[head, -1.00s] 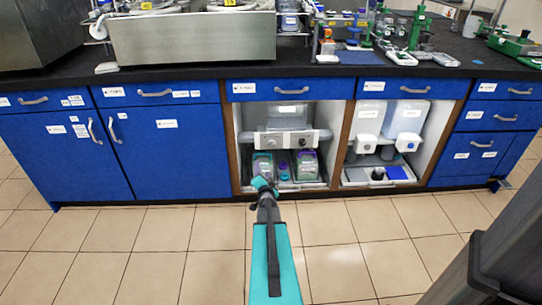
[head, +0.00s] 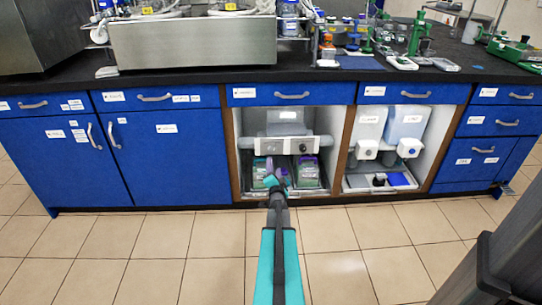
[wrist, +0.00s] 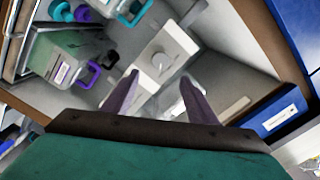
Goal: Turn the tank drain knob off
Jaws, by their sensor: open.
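A grey tank (head: 288,122) sits in the middle open cabinet above a light panel (head: 286,145). A round knob (head: 303,149) shows at the right of that panel in the head view. In the wrist view, a pale knob (wrist: 160,61) stands on a white panel (wrist: 178,47), ahead of my fingers. I cannot tell for certain which way the knob is turned. My gripper (wrist: 158,92) is open and empty, with its two fingers apart from the knob. In the head view, my gripper (head: 272,178) is low in front of the cabinet; its fingertips are hard to make out.
Green containers (wrist: 72,55) with purple and teal handles stand beside the panel in the wrist view. A wooden cabinet edge (wrist: 270,45) and blue drawer front (wrist: 272,117) are on the right. The floor in front is clear.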

